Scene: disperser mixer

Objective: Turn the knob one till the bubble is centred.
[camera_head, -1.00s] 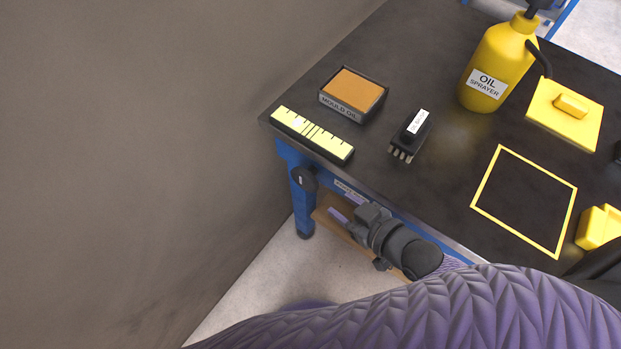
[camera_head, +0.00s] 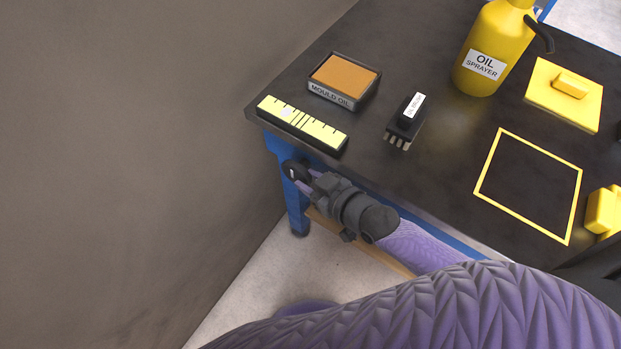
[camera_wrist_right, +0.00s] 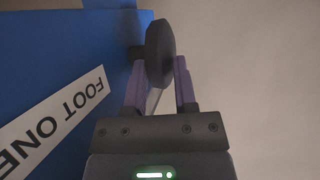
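The knob (camera_head: 296,171) is a dark round disc on the blue table leg, below the table's left corner. It also shows in the right wrist view (camera_wrist_right: 160,54), edge-on, in front of the blue surface. My right gripper (camera_head: 304,180) is at the knob; in the right wrist view its two purple fingers (camera_wrist_right: 160,80) stand apart, one on each side of the disc's lower part. Contact is not clear. The yellow level (camera_head: 302,124) lies on the table's edge above; its pale bubble (camera_head: 287,112) sits left of the middle marks. My left gripper is not in view.
A label reading FOOT ONE (camera_wrist_right: 50,122) is on the blue surface. On the dark table (camera_head: 420,185) are a mould oil box (camera_head: 343,80), a brush (camera_head: 406,120), an oil sprayer (camera_head: 484,65), a yellow plate (camera_head: 560,98) and a yellow square outline. A wall stands at left.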

